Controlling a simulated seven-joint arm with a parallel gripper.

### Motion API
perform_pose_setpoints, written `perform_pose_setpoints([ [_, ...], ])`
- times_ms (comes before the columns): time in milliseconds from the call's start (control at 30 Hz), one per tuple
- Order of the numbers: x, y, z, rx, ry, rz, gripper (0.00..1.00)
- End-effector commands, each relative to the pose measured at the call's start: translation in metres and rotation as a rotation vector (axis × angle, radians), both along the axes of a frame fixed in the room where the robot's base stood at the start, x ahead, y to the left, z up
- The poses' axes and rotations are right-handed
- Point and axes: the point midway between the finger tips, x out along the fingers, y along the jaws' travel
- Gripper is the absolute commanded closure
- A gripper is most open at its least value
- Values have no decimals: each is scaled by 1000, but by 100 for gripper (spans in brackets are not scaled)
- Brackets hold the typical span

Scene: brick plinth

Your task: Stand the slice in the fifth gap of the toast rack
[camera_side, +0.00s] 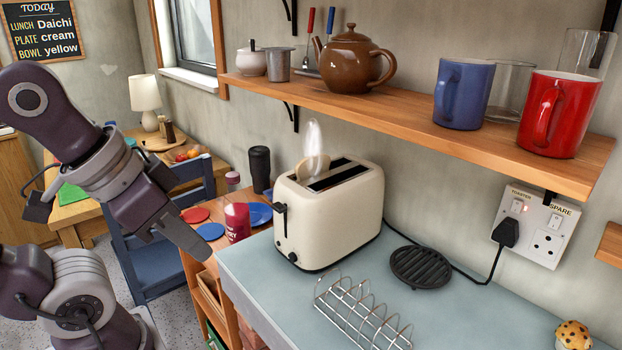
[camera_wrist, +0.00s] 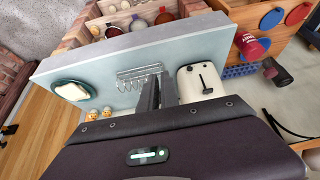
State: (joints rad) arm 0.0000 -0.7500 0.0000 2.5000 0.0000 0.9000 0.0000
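A pale bread slice (camera_side: 308,168) sticks up from the left slot of the cream toaster (camera_side: 330,212), with a white wisp above it. The other slot looks empty. The wire toast rack (camera_side: 362,312) stands on the counter in front of the toaster, with several gaps and no slice in them. The rack also shows in the wrist view (camera_wrist: 140,76), left of the toaster (camera_wrist: 203,82). My gripper (camera_side: 203,252) is in the air left of the toaster, apart from it and the rack. Its fingers look close together and empty; their gap is unclear.
A round black trivet (camera_side: 420,267) and a cable lie right of the toaster. A shelf (camera_side: 420,125) with teapot and mugs overhangs behind. In the wrist view, a dark-rimmed plate (camera_wrist: 66,84) holds a pale slice-like item. The counter around the rack is mostly clear.

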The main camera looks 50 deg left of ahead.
Motion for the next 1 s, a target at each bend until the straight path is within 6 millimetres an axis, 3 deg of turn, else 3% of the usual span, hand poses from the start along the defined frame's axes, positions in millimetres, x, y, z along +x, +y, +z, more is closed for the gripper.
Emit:
perform_pose_setpoints([
  [33, 0, 0, 0, 0, 0, 0, 82],
  [133, 0, 0, 0, 0, 0, 0, 63],
  [400, 0, 0, 0, -2, 0, 4, 63],
  [500, 15, 1, 11, -93, 14, 138, 63],
  [567, 37, 5, 24, -231, 39, 356, 63],
  [733, 140, 44, 59, -733, 132, 1302, 63],
  [900, 234, 109, 56, -1110, 142, 2219, 63],
  [1000, 268, 139, 46, -1247, 109, 2585, 63],
])
